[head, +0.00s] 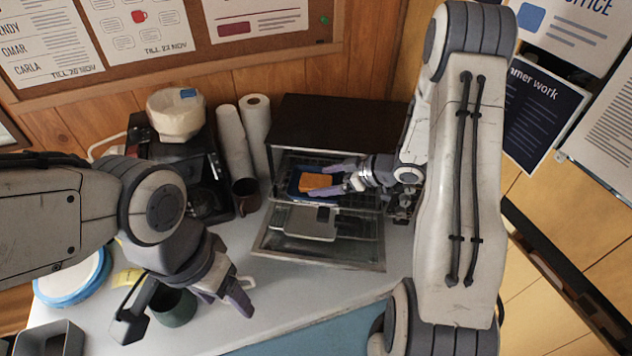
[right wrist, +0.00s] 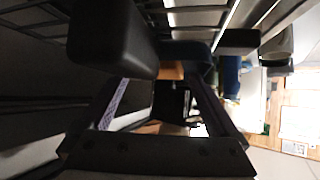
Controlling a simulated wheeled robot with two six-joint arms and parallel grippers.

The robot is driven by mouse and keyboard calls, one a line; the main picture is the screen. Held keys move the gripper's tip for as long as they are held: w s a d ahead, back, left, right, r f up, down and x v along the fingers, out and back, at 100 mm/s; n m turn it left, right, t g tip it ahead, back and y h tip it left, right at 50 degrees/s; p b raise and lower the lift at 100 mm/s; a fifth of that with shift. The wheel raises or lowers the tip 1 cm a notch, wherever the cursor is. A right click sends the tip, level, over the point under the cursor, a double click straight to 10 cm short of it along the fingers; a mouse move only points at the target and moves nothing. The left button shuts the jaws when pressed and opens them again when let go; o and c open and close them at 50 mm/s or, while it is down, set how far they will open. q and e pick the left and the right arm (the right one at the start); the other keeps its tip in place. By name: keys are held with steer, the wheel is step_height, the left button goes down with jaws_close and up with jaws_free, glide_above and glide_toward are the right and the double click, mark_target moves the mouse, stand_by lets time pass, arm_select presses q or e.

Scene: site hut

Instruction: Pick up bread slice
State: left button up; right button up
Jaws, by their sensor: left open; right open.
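The bread slice (head: 315,182) is orange-brown and lies on a blue plate (head: 296,184) inside the open toaster oven (head: 335,122). My right gripper (head: 322,179) reaches into the oven from the right, its open fingers on either side of the slice or just above it; contact cannot be told. In the right wrist view, the slice (right wrist: 170,70) shows between the spread fingers, partly hidden by dark parts in front. My left gripper (head: 186,316) is open and empty above the counter at the lower left, in front of a dark green mug (head: 174,306).
The oven door (head: 318,246) hangs open towards the front. A coffee machine (head: 205,165), paper rolls (head: 256,130) and a brown mug (head: 245,196) stand left of the oven. A blue-rimmed plate (head: 72,283) is at far left. The counter (head: 300,295) before the door is clear.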

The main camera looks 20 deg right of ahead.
steer(key=shift+w+a+f, duration=0.2)
steer(key=shift+a+f, duration=0.05)
steer(key=shift+f, duration=0.05)
steer(key=c, duration=1.3)
steer(key=shift+o, duration=0.2)
